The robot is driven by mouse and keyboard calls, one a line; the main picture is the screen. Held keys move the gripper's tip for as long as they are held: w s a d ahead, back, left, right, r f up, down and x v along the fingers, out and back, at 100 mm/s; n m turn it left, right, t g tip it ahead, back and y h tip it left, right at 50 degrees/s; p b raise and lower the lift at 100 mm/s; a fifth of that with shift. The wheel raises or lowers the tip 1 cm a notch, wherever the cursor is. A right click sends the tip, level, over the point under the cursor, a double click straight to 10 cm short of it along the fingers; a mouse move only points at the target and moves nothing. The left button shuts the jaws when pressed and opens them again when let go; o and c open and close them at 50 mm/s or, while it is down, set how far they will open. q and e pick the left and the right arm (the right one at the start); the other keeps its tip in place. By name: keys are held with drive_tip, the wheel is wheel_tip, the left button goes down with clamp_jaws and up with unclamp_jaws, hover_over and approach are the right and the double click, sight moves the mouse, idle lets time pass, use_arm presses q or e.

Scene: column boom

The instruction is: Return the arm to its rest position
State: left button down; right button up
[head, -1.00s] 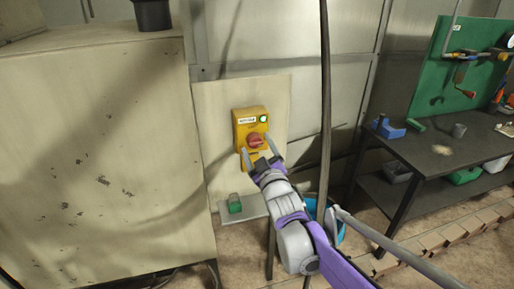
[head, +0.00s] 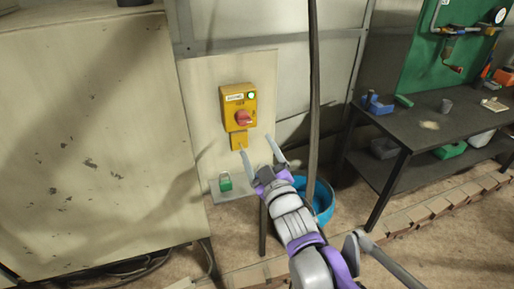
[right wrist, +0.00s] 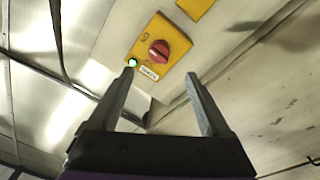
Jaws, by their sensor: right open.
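My right gripper (head: 262,150) is open and empty, below and in front of the yellow switch box (head: 238,97). The box has a red rotary knob (head: 243,118) and a lit green lamp (head: 252,96). In the right wrist view the two fingers of my right gripper (right wrist: 163,88) stand wide apart. The switch box (right wrist: 143,40) and its red knob (right wrist: 158,50) lie beyond them, apart from the fingers. My left gripper is in neither view.
The box hangs on a pale panel (head: 200,100). A green padlock (head: 225,181) sits on a small shelf (head: 240,192) below it. A big beige cabinet (head: 80,150) stands left. A blue bucket (head: 322,200) and a workbench (head: 445,130) are right.

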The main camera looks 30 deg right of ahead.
idle(0.3)
drive_tip(key=s+a+f+m+g+y, duration=0.1)
drive_tip(key=s+a+f+g, duration=0.3)
drive_tip(key=f, duration=0.4)
drive_tip(key=s+a+f+m+g+y, duration=0.1)
drive_tip(key=s+a+f+g+y, duration=0.1)
drive_tip(key=s+a+f+g, duration=0.2)
drive_tip(key=s+a+f+m+g+y, duration=0.1)
drive_tip(key=s+a+f+g, duration=0.3)
drive_tip(key=s+f, duration=0.5)
wheel_tip(320, 180, down, 3)
drive_tip(key=shift+a+r+m+g+y, duration=0.2)
drive_tip(key=shift+m+g+y, duration=0.1)
drive_tip(key=shift+m+g, duration=0.15)
